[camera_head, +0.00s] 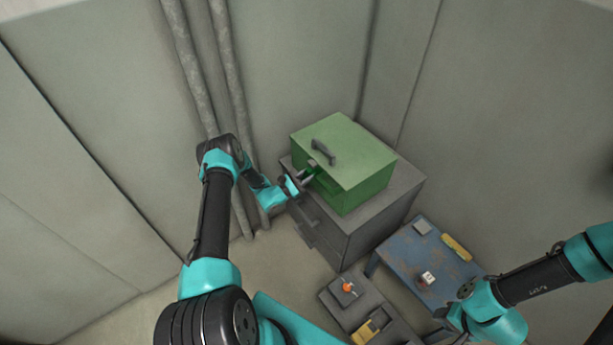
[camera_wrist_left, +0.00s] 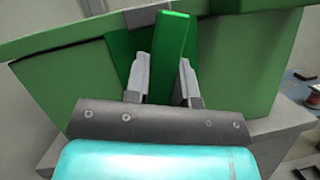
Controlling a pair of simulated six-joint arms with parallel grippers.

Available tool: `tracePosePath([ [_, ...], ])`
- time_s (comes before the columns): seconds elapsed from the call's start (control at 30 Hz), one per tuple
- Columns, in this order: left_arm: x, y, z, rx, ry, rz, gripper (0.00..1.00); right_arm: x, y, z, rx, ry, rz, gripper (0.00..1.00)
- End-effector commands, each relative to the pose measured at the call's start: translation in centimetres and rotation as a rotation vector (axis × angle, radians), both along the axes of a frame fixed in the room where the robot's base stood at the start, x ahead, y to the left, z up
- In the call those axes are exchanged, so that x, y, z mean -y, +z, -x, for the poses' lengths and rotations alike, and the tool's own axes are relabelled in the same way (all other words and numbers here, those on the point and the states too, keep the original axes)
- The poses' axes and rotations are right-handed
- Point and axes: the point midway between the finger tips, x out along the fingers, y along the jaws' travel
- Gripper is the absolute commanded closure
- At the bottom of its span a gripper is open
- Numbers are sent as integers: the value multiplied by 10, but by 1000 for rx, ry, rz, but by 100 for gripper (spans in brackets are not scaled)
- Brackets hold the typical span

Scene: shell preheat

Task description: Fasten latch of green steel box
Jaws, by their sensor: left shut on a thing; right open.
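The green steel box (camera_head: 352,158) stands on a grey cabinet, with a dark handle (camera_head: 322,151) on its lid. My left gripper (camera_head: 307,178) is at the box's front face, shut on the green latch (camera_wrist_left: 173,47). In the left wrist view, the latch stands upright between the fingers of my left gripper (camera_wrist_left: 163,75), below a grey metal piece (camera_wrist_left: 150,16) at the lid edge. Whether the latch is hooked cannot be told. My right gripper (camera_head: 462,310) is at the lower right, away from the box; its fingertips are hard to make out.
The grey cabinet (camera_head: 345,240) carries the box. A blue worn table (camera_head: 432,262) stands to its right, with a yellow item (camera_head: 456,247) and small pieces on it. A low grey unit (camera_head: 340,302) with an orange knob sits in front. Pipes (camera_head: 228,75) run along the wall behind my left arm.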

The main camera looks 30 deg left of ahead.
Motion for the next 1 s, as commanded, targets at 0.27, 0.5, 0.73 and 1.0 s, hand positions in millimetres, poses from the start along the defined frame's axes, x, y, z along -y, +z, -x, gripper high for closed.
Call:
tracePosePath([
  [0.27,0,0,1,-90,1,201,100,0,0,0,0,0,0,57],
  [0.5,0,0,0,-134,1,301,100,0,0,0,0,0,0,57],
  [0.73,0,0,0,-148,0,331,100,0,0,0,0,0,0,57],
  [1.0,0,0,0,-148,1,332,100,0,0,0,0,0,0,57],
])
